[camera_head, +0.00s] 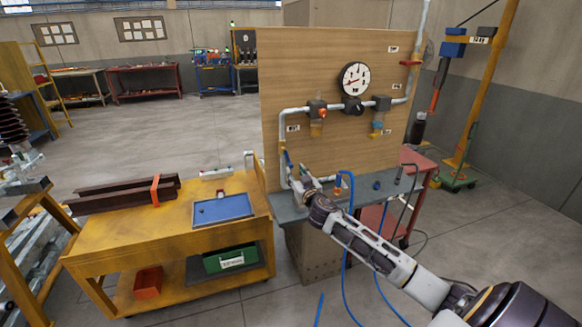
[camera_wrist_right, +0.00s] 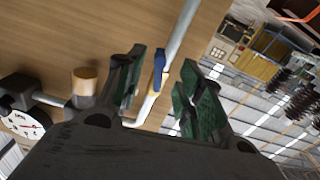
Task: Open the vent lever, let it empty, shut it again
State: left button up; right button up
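A blue lever (camera_head: 288,158) sits on the white pipe (camera_head: 283,135) at the left edge of the wooden panel; I take it for the vent lever. It also shows in the right wrist view (camera_wrist_right: 159,62), roughly in line with the pipe. My right gripper (camera_head: 301,172) reaches the pipe from the right. In the wrist view its two green-padded fingers (camera_wrist_right: 160,88) are spread, with the lever in the gap between them and no clear contact. A round gauge (camera_head: 354,78) hangs on the panel; its reading is too small to tell. My left gripper is out of view.
A yellow cart (camera_head: 160,236) with a blue tray (camera_head: 222,210) stands left of the panel. A red cart (camera_head: 420,168) stands at the right. Open floor lies behind the yellow cart.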

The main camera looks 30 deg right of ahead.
aim_at(292, 168)
jog(key=shift+p+x, duration=0.3)
jog(key=shift+x, duration=2.95)
